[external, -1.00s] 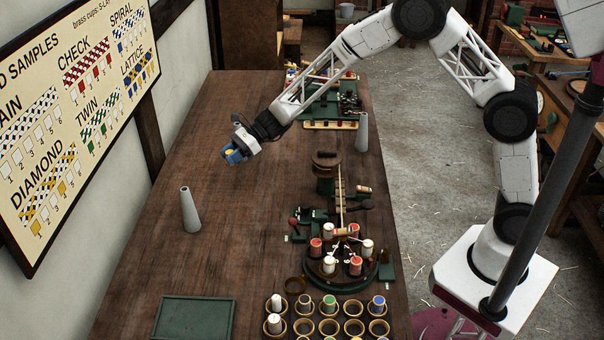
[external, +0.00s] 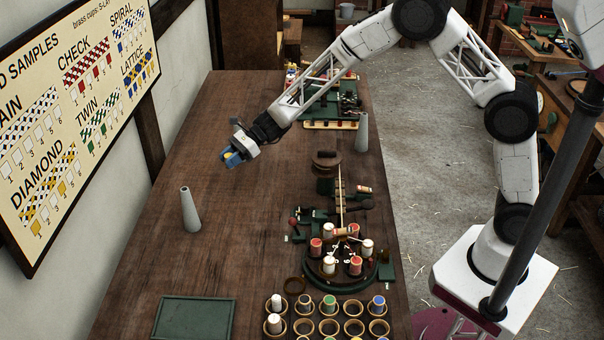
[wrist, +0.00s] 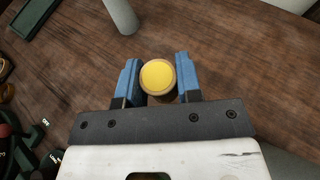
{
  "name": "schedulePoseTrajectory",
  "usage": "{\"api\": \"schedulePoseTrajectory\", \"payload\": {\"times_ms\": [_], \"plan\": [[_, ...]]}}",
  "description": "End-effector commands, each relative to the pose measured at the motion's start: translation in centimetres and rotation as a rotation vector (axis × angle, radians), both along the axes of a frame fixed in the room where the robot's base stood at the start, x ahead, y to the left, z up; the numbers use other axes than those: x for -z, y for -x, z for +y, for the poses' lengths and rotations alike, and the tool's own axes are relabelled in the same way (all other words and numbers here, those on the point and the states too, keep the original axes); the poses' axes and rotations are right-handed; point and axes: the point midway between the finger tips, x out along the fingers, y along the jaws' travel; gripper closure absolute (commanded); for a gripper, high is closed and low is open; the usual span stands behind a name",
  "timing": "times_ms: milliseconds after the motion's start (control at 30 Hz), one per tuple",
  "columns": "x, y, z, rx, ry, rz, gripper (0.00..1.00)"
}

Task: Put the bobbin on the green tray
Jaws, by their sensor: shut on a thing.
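My gripper (external: 231,156) is in the air over the far left part of the wooden table. Its blue fingers are shut on a bobbin with a yellow top, which shows between them in the wrist view (wrist: 158,76). In the external view the fingers mostly hide the bobbin. The green tray (external: 194,318) lies flat and empty at the near left of the table, well away from my gripper. A corner of it shows at the top left of the wrist view (wrist: 34,17).
A grey cone (external: 190,210) stands between my gripper and the tray. Another cone (external: 361,132) stands at the right edge. A round braiding stand (external: 342,262) with several bobbins and rows of brass cups (external: 328,327) fill the near right. The table's left middle is otherwise clear.

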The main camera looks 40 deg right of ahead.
Motion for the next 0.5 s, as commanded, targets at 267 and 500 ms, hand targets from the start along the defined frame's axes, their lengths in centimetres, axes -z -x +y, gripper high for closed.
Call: {"api": "schedulePoseTrajectory", "payload": {"times_ms": [267, 500], "plan": [[0.4, 4.6, 4.6, -0.087, 0.001, -0.002, 0.9], [0.9, 10.8, 9.6, -0.197, 0.003, -0.001, 0.9]]}}
